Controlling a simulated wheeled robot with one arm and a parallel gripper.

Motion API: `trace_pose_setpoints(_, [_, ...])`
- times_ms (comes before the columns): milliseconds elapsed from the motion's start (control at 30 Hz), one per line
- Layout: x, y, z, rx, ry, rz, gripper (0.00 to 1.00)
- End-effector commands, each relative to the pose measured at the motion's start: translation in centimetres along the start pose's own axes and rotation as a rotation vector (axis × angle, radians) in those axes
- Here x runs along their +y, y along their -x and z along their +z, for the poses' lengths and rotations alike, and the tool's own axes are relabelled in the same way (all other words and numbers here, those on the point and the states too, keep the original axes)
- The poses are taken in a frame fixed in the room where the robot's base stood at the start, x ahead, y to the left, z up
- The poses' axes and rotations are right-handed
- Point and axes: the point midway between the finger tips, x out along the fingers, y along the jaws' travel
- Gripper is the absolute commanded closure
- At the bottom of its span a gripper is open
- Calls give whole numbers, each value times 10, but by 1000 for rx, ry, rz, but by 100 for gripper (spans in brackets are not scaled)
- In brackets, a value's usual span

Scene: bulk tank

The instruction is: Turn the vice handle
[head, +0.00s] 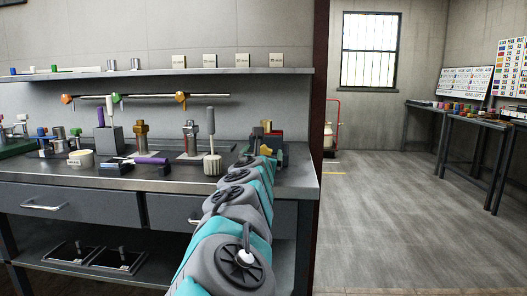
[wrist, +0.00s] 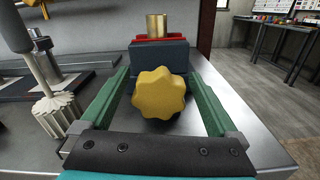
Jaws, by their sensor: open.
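The vice handle is a yellow, star-shaped knob (wrist: 159,94), in the middle of the wrist view and facing me. Behind it is the vice's dark block (wrist: 160,57), with red edging and a brass cylinder (wrist: 156,25) above. In the head view, the knob (head: 266,149) shows at the end of my arm. My gripper (wrist: 158,112) is open and lined up with the knob, with nothing held. Its dark palm crosses the bottom of the wrist view. Green bars run along both sides of the knob. I cannot tell whether anything touches the knob.
A white fluted knob with a grey handle (wrist: 54,112) stands close on the left in the wrist view. Other fixtures, a yellow-white roll (head: 81,158) and a purple-handled tool (head: 151,161) lie on the bench (head: 90,178). The bench's right edge is near; open floor lies beyond.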

Motion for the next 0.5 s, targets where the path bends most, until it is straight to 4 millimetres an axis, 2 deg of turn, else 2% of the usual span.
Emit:
trace_pose_setpoints(200, [0, -15, -2, 3, 0, 0, 5])
trace_pose_setpoints(500, [0, -16, -1, 1, 0, 1, 5])
